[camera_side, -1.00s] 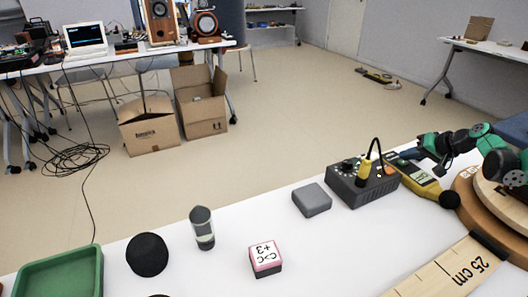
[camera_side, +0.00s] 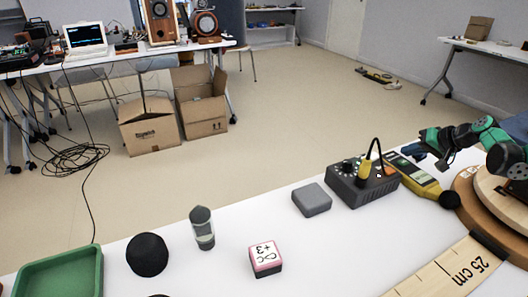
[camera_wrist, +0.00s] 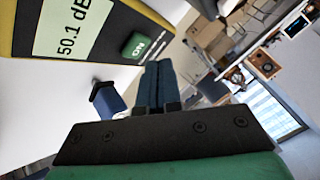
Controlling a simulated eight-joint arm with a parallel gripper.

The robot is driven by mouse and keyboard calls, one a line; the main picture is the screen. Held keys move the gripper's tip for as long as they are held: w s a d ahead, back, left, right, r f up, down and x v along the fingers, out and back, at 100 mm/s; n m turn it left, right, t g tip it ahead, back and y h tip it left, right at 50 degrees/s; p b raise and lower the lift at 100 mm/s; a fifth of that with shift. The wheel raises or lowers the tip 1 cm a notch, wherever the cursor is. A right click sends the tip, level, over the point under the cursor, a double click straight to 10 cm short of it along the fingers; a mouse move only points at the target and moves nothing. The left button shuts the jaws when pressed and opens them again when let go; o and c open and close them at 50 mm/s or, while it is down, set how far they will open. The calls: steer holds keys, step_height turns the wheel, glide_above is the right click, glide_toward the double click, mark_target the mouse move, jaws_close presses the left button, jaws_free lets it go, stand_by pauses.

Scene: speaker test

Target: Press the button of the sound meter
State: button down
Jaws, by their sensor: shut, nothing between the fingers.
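The sound meter (camera_side: 424,181) is yellow and black with a dark round tip, lying on the white table at the right in the side view. In the wrist view its display (camera_wrist: 69,28) reads 50.1 dB, and its green ON button (camera_wrist: 137,46) is lit and uncovered. My gripper (camera_side: 414,150) is over the meter's far end in the side view. In the wrist view my gripper's dark blue fingertips (camera_wrist: 157,68) are together and empty, appearing just below and right of the button. I cannot tell the exact gap; no contact shows.
A dark control box (camera_side: 362,184) with a yellow plug and black cable stands left of the meter. A ruler (camera_side: 455,273) lies in front.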

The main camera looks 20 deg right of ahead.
mark_target(406, 164)
step_height(406, 164, up, 6)
stand_by(0.8)
